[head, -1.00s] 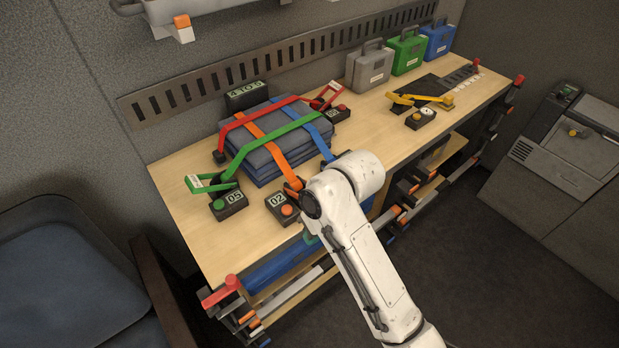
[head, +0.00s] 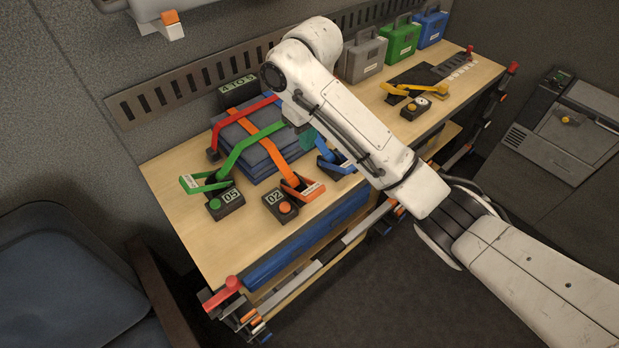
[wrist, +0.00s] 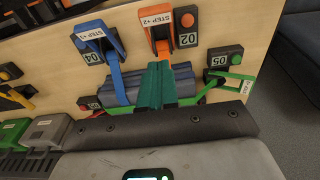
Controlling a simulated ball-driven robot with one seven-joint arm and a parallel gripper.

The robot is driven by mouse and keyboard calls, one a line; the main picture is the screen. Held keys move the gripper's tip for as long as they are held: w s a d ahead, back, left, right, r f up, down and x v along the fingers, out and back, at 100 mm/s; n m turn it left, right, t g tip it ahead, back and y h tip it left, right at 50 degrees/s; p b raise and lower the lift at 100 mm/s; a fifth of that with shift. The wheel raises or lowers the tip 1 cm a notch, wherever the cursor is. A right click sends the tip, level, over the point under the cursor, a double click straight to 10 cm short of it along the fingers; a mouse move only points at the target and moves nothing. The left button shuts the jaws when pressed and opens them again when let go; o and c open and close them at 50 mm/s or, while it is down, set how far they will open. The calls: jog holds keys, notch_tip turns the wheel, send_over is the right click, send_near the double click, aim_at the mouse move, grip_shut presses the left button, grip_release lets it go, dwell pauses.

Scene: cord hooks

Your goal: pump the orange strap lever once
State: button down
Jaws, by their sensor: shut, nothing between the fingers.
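In the wrist view the orange lever (wrist: 157,26) carries a label reading STEP +2. My gripper (wrist: 160,68) has its teal fingers shut and empty, over the bundle and below the orange lever in that picture. A gap to the lever's handle shows there. In the head view my arm hides most of the gripper.
A blue lever (head: 335,162) stands right of the orange one, and a green lever (head: 205,182) with box 05 (head: 227,203) stands left. A yellow lever (head: 415,90) is farther right. A sign (head: 240,85) reads 4TO5 behind the bundle. Bare bench top lies at front left.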

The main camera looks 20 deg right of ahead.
jog(key=b, duration=0.3)
send_over(309, 189)
notch_tip(309, 189, down, 12)
jog(key=shift+f, duration=0.2)
jog(key=shift+s+f, duration=0.25)
jog(key=shift+f, duration=0.35)
